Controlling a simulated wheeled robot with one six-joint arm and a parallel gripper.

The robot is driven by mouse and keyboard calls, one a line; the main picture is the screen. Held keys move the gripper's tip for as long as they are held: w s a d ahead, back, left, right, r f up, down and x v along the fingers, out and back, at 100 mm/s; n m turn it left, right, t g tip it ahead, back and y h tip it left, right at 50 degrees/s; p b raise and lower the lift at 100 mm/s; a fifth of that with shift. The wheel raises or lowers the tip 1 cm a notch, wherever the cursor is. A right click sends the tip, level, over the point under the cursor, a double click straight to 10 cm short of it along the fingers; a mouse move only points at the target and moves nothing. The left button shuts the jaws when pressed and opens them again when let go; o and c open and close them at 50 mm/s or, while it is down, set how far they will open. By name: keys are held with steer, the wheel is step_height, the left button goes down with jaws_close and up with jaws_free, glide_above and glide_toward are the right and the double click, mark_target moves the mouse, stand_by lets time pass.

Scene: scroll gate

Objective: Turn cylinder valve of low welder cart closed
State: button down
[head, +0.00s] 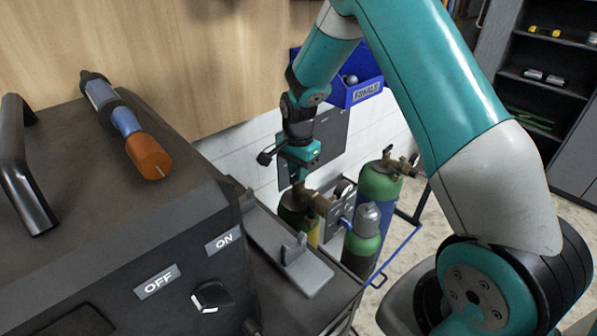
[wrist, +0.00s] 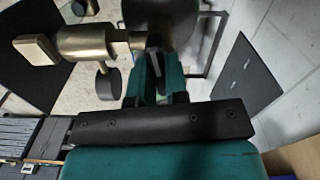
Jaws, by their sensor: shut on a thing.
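The low welder cart (head: 398,252) has a blue frame and stands by the wall, holding several gas cylinders. A dark olive and yellow cylinder (head: 297,222) stands below my gripper (head: 299,180). Its brass cylinder valve (head: 318,201) points to the right in the head view. In the wrist view, the brass valve body (wrist: 88,43) lies left of my gripper (wrist: 154,62), with a black knob (wrist: 108,83) below it. My teal fingers are shut at the right end of the valve, on its handle. The fingers hide most of the handle, so its turned position cannot be told.
A green and blue cylinder (head: 380,187) and a grey-capped green cylinder (head: 363,240) stand close by to the right. A dark machine with ON and OFF labels (head: 190,270) fills the lower left. A blue bin (head: 362,88) hangs on the wall behind my arm.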

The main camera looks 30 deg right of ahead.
steer(key=shift+w+d+r+m, duration=0.1)
steer(key=shift+m, duration=0.7)
steer(key=c, duration=1.1)
jaws_free()
step_height(320, 180, up, 17)
steer(key=b, duration=0.3)
steer(key=shift+r, duration=0.15)
